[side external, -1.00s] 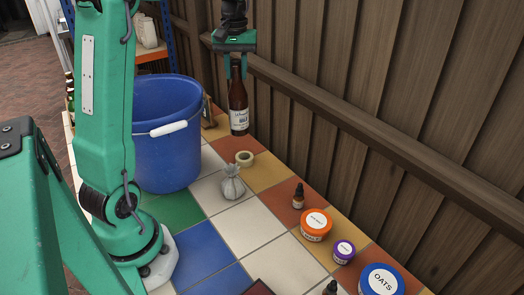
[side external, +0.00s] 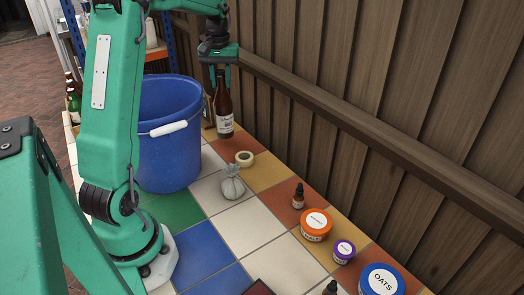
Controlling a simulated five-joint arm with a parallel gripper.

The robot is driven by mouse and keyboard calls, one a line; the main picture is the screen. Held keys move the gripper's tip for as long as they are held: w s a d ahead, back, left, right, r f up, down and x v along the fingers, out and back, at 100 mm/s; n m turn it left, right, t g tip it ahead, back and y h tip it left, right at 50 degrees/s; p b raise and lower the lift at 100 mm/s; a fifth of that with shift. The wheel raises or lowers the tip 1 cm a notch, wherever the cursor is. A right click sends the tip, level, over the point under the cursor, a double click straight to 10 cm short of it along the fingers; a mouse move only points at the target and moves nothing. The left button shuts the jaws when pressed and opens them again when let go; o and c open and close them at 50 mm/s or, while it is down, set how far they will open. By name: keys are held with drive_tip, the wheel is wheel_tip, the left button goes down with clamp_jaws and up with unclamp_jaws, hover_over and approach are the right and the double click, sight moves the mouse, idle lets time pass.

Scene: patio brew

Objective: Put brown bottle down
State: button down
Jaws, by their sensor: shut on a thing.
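The brown bottle (side external: 224,112) with a white label hangs upright in my gripper (side external: 222,82), which is shut on its neck. The bottle is just right of the blue bucket, near the wooden fence. Its base shows close above or at the orange tiles behind the tape roll; I cannot tell whether it touches them.
A blue bucket (side external: 170,150) with a white handle grip stands left of the bottle. A tape roll (side external: 244,158) and a small grey bag (side external: 232,186) lie in front. An orange-lidded tub (side external: 316,225), a dropper bottle (side external: 298,197) and other tubs stand toward the right. The fence (side external: 400,130) closes the right side.

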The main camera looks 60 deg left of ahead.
sight(222, 89)
drive_tip(key=shift+f, duration=1.8)
drive_tip(key=c, duration=1.1)
unclamp_jaws()
drive_tip(key=shift+f, duration=0.1)
wheel_tip(222, 89, up, 12)
drive_tip(key=shift+r, duration=0.2)
